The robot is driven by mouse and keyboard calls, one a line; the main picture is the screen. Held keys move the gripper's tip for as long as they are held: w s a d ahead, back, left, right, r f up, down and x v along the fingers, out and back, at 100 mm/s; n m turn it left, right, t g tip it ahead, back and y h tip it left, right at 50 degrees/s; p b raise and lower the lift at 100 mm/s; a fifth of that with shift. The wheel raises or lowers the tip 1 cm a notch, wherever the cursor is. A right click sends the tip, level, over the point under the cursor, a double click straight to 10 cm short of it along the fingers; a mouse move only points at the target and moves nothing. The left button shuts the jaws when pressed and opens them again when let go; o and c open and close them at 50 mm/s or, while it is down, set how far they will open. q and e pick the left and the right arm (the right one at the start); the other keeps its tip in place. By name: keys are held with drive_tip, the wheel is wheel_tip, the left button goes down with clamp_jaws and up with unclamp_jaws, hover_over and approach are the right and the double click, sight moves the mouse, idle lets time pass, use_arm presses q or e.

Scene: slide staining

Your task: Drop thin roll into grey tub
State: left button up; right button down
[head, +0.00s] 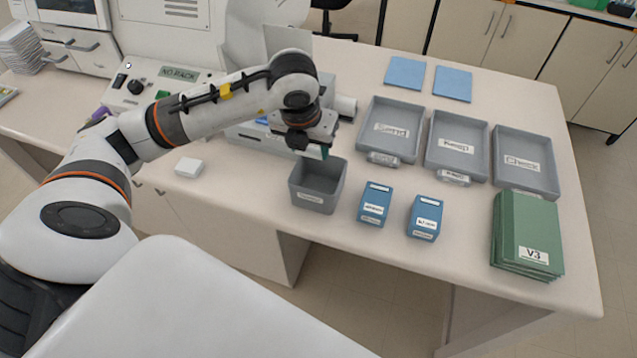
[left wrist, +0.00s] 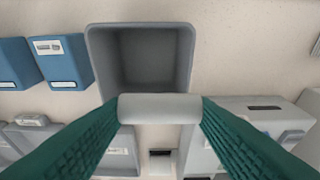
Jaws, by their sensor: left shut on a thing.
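The grey tub (head: 304,194) stands open on the bench below my left gripper (head: 318,150), and its inside looks empty in the left wrist view (left wrist: 94,60). My left gripper's green fingers (left wrist: 160,110) are shut on a thin white roll (left wrist: 160,104), which lies crosswise between the fingertips. In the left wrist view the roll overlaps one edge of the tub. In the head view the gripper is above the tub's back edge, and the held roll is hard to make out. My right gripper is not in view.
Two blue boxes (head: 375,204) (head: 424,217) stand right of the tub. Grey trays (head: 391,128) (head: 457,146) (head: 526,163) lie behind, with green folders (head: 527,232) at right. A small white block (head: 189,167) lies left. A machine (head: 165,80) stands behind my arm.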

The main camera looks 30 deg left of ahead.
sight(309, 154)
use_arm(q)
wheel_tip(309, 154, down, 2)
drive_tip(key=shift+s+d+f+b, duration=0.1)
drive_tip(key=shift+f+b, duration=0.15)
drive_tip(key=shift+b, duration=0.2)
drive_tip(key=shift+f, duration=0.65)
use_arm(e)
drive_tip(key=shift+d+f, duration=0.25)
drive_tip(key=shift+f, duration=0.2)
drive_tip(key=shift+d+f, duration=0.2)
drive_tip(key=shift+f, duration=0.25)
use_arm(q)
drive_tip(key=o, duration=1)
drive_tip(key=shift+o, duration=0.2)
drive_tip(key=shift+r, duration=0.15)
